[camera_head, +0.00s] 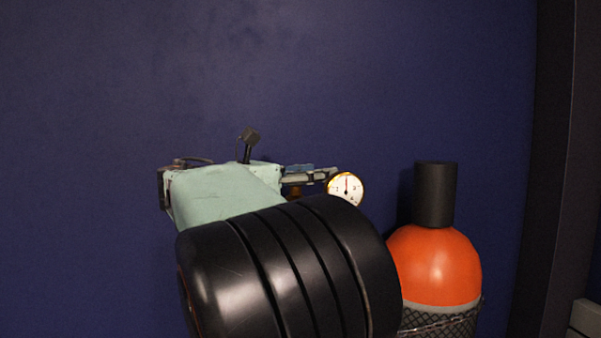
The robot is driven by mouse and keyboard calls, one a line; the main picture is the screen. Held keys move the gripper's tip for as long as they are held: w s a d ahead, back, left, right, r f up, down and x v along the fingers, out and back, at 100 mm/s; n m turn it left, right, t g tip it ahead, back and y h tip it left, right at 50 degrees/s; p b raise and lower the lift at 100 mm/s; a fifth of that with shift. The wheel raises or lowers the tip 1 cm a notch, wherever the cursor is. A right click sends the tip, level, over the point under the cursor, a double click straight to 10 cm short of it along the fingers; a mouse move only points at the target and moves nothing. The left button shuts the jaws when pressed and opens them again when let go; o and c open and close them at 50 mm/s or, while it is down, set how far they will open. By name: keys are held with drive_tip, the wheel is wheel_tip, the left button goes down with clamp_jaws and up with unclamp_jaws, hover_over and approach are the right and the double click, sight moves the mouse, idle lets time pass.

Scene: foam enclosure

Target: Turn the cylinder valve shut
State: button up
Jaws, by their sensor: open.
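My gripper (322,175) reaches right from the end of my pale green arm link, just above and left of the gauge. Its fingers look small and are partly hidden; it is open. A small blue part (299,168) shows behind the fingers, and I cannot tell if it is the valve's handle or if the fingers touch it. A brassy bit (294,194) shows below them. My black arm joint hides whatever is under the gauge.
An orange cylinder (436,262) with a black cap (435,194) and dark netting (440,322) stands upright to the right, close to my black arm joint. A dark post (550,170) rises farther right. The blue wall (300,70) behind is bare.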

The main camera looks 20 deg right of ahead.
drive_tip(key=shift+d, duration=0.25)
drive_tip(key=shift+w, duration=0.1)
drive_tip(key=c, duration=1.2)
drive_tip(key=shift+c, duration=0.2)
